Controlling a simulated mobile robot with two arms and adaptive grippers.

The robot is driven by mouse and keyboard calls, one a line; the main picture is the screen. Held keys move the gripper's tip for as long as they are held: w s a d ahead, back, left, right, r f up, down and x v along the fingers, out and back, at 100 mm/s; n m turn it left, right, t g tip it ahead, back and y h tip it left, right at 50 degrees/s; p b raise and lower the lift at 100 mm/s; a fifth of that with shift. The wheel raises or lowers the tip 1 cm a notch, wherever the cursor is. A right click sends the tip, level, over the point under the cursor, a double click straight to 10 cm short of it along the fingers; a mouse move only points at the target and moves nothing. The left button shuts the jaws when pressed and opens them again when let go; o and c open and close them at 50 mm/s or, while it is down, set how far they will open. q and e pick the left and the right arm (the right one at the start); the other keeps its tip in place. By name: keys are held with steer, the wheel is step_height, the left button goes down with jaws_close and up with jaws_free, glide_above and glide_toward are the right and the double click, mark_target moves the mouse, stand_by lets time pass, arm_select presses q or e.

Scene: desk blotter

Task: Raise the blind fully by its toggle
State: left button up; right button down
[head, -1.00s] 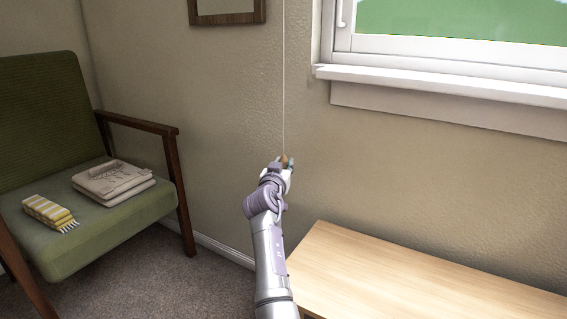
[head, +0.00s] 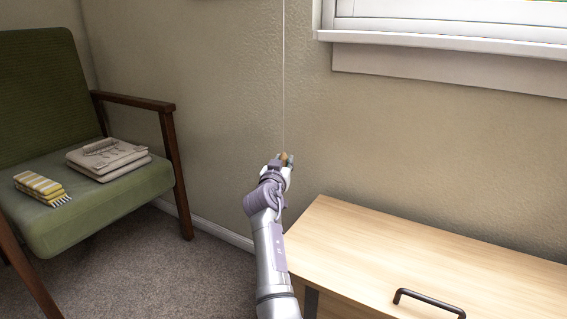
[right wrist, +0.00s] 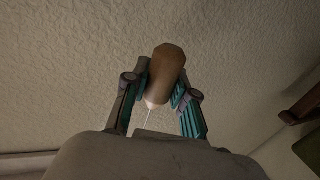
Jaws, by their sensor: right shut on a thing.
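The toggle (right wrist: 166,75) is a small brown wooden piece on the end of a thin pale cord (head: 284,75). In the head view the cord hangs straight down the wall beside the window, and the toggle (head: 284,157) shows as a small brown spot at its lower end. My right gripper (head: 283,162) is shut on the toggle. In the right wrist view its two fingers (right wrist: 163,98) stand on either side of the toggle, and the cord runs from its narrow end. The blind itself is not in view. My left gripper is not in view.
A wooden cabinet (head: 420,255) with a dark handle stands at the lower right. The window sill (head: 450,45) is above it. A green armchair (head: 110,205) with folded cloths stands at the left. The carpet between them is clear.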

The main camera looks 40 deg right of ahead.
steer(key=c, duration=0.9)
jaws_free()
steer(key=shift+f, duration=0.4)
steer(key=shift+c, duration=0.2)
steer(key=shift+o, duration=0.2)
steer(key=shift+r, duration=0.15)
steer(key=shift+s+a, duration=0.1)
steer(key=v, duration=0.7)
steer(key=shift+s+a, duration=0.1)
